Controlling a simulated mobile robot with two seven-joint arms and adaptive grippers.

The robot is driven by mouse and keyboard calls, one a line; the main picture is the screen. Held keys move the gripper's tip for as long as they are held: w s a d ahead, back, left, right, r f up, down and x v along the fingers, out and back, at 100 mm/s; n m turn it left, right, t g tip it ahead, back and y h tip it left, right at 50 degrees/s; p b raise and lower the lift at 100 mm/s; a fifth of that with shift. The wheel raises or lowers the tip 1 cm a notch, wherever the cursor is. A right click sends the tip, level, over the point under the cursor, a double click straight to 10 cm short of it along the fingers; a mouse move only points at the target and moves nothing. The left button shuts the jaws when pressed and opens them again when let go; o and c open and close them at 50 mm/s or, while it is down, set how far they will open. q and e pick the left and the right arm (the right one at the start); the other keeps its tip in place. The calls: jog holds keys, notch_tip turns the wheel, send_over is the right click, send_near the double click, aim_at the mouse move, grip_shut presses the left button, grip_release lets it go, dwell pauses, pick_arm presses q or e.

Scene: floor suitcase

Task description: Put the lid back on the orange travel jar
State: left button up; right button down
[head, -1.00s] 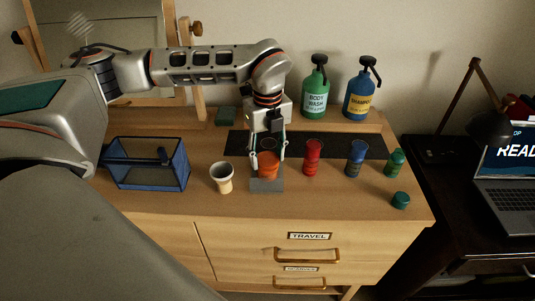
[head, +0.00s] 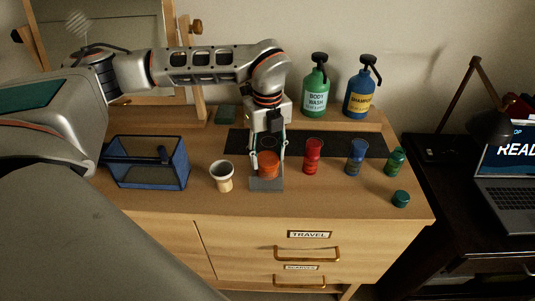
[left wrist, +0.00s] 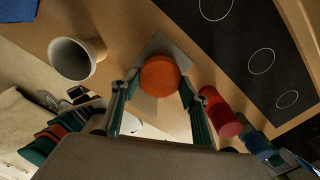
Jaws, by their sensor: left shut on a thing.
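The orange travel jar (head: 269,171) stands upright in a grey block (head: 266,185) near the front of the dresser top. The left wrist view shows a closed, flat orange disc, the lid (left wrist: 159,76), seen from above. My left gripper (head: 268,155) points down over the jar, with a finger on each side of the orange top, shut on the lid. The lid sits at the jar's top; whether it is fully seated or turned tight I cannot tell. The jar body is mostly hidden below the lid in the wrist view. My right gripper is not in view.
A pale cup (head: 222,175) stands close left of the block, with a blue-framed clear case (head: 150,165) beyond. Red (head: 313,157), blue (head: 356,158) and green (head: 395,162) containers stand right. A small green piece (head: 401,199) lies near the right edge. Pump bottles (head: 315,88) stand behind.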

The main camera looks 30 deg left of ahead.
pick_arm(q)
jog(key=o, duration=1)
notch_tip(320, 180, up, 12)
